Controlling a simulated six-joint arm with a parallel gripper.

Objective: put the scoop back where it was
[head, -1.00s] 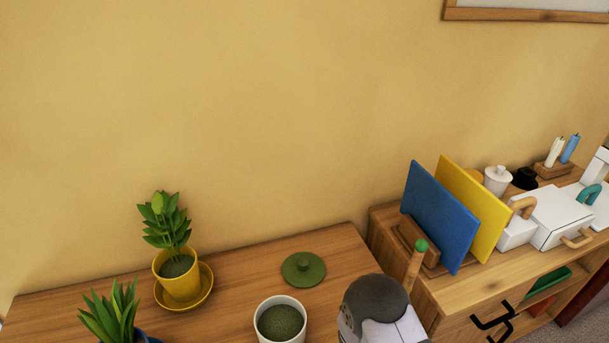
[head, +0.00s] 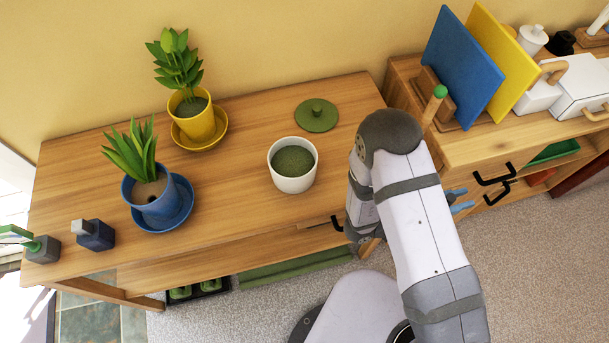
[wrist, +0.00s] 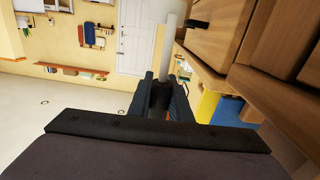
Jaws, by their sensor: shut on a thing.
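My gripper (head: 461,200) is mostly behind my arm in the head view, in front of the cabinet at the right; its blue fingertips show past the arm. In the wrist view my gripper (wrist: 167,85) has its dark fingers close together, shut on what I take to be the scoop. Its shape is mostly hidden, and a pale bar beyond the fingertips may be part of it or background. A white pot (head: 293,183) with green contents stands open on the table. Its green lid (head: 317,116) lies behind it.
The wooden table (head: 245,120) also bears a yellow plant pot (head: 190,122) and a blue plant pot (head: 153,210). On the cabinet (head: 470,147) stand a blue board (head: 460,65) and a yellow board (head: 505,55). A green-tipped wooden stick (head: 434,108) rises behind my arm.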

